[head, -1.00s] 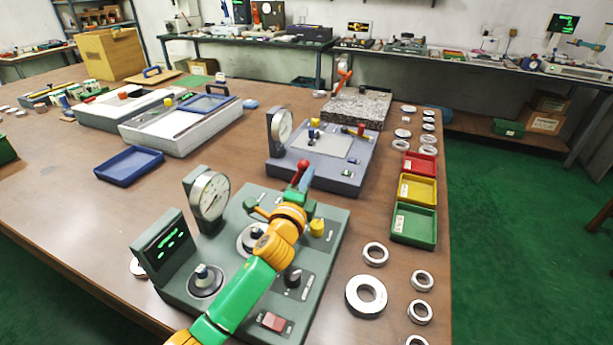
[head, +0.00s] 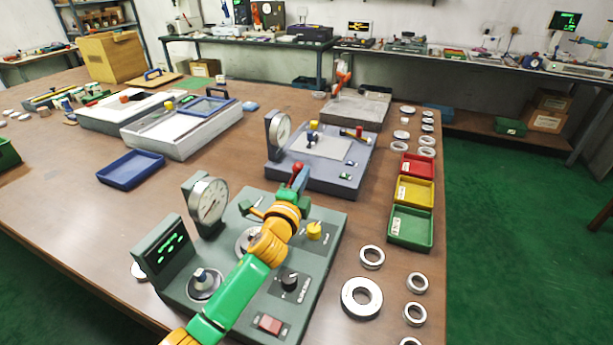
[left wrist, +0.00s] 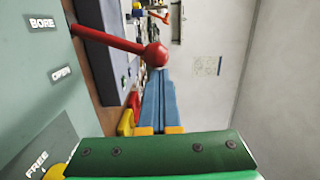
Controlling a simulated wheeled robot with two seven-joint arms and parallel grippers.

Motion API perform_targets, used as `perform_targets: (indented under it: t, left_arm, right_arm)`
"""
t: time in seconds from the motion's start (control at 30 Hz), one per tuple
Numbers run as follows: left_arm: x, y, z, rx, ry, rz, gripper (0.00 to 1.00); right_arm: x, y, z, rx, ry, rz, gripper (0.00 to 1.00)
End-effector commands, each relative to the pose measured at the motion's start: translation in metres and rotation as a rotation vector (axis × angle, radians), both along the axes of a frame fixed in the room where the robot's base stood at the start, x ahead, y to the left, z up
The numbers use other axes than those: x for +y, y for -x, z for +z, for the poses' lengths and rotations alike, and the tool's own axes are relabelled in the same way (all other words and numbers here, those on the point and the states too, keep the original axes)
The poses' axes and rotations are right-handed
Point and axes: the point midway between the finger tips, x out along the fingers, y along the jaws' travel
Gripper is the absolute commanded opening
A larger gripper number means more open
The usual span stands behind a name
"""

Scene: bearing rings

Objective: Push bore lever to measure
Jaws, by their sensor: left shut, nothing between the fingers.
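The bore lever is a red rod with a red ball knob (left wrist: 155,54) beside the BORE and OPEN labels (left wrist: 50,48) in the left wrist view. The knob also shows in the head view (head: 297,168) at the far side of the green-grey gauge station (head: 320,262). My left gripper (head: 302,180) is shut and empty. Its blue fingers (left wrist: 158,85) point at the knob, with their tips right by it; I cannot tell whether they touch. My left arm hides part of the station's middle. My right gripper is not in view.
The station carries a dial gauge (head: 208,201) and a display with green digits (head: 166,250). A second blue-grey gauge station (head: 350,178) stands just beyond. Metal rings (head: 362,297) and red, yellow and green trays (head: 411,228) lie to the right.

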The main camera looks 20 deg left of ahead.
Motion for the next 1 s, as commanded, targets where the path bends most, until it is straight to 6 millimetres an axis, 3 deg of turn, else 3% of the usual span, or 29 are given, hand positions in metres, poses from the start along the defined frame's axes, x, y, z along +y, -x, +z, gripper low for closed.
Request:
perform_targets:
  t: [0.5,1.0]
  left_arm:
    - [0.035,-0.001,0.018,0.011,0.27,0.004,0.0]
    - [0.051,-0.002,0.018,0.015,0.4,0.002,0.0]
  right_arm:
    - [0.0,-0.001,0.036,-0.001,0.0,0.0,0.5]
    - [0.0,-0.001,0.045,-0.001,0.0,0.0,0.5]
